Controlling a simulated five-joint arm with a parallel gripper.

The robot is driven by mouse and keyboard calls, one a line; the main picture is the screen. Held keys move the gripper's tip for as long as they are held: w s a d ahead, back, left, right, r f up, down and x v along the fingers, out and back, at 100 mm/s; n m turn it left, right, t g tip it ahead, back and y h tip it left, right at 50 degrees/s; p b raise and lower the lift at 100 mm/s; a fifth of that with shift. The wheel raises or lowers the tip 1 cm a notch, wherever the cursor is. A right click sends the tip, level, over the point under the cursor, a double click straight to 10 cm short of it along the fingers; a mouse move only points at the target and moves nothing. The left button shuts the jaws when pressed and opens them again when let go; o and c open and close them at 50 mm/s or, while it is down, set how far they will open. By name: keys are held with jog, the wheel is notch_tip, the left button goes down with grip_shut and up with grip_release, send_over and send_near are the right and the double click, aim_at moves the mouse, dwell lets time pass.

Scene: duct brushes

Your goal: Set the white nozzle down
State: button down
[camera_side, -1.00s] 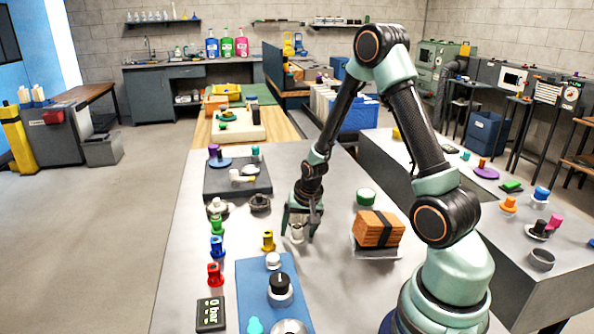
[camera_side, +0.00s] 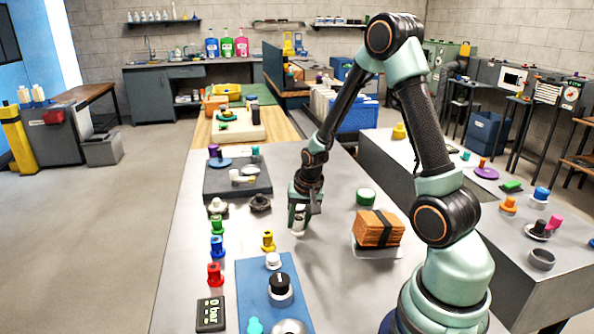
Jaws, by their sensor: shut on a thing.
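My gripper (camera_side: 299,219) points down over the grey bench, left of the wooden block bundle. It is shut on the white nozzle (camera_side: 299,224), a small pale piece that shows between and below the fingers. The fingers hide part of the nozzle. The nozzle looks close above the bench top (camera_side: 330,285), but I cannot tell the exact gap.
The strapped wooden bundle (camera_side: 377,229) sits in a clear tray to the right, with a green-capped jar (camera_side: 365,196) behind it. Yellow (camera_side: 268,241), red (camera_side: 215,274), blue (camera_side: 217,247) and green (camera_side: 217,225) nozzles stand to the left. Bare bench lies in front.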

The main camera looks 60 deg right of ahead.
aim_at(299, 218)
notch_tip(299, 218, up, 17)
jog(key=w+d+r+n, duration=0.1)
jog(key=w+d+r, duration=0.2)
jog(key=w+d, duration=0.6)
jog(key=w+d+f+n+g, duration=0.1)
jog(key=w+d+f+n, duration=0.15)
jog(key=d, duration=1.05)
jog(key=shift+m, duration=0.35)
jog(key=s+x, duration=0.1)
jog(key=x, duration=0.5)
jog(key=s+a+x, duration=0.1)
jog(key=x, duration=0.6)
jog(key=s+a+f+x, duration=0.1)
jog(key=x, duration=0.5)
jog(key=shift+s+f, duration=0.15)
jog(key=shift+s, duration=0.1)
jog(key=shift+f, duration=0.15)
jog(key=c, duration=0.6)
grip_release()
jog(key=shift+o, duration=0.2)
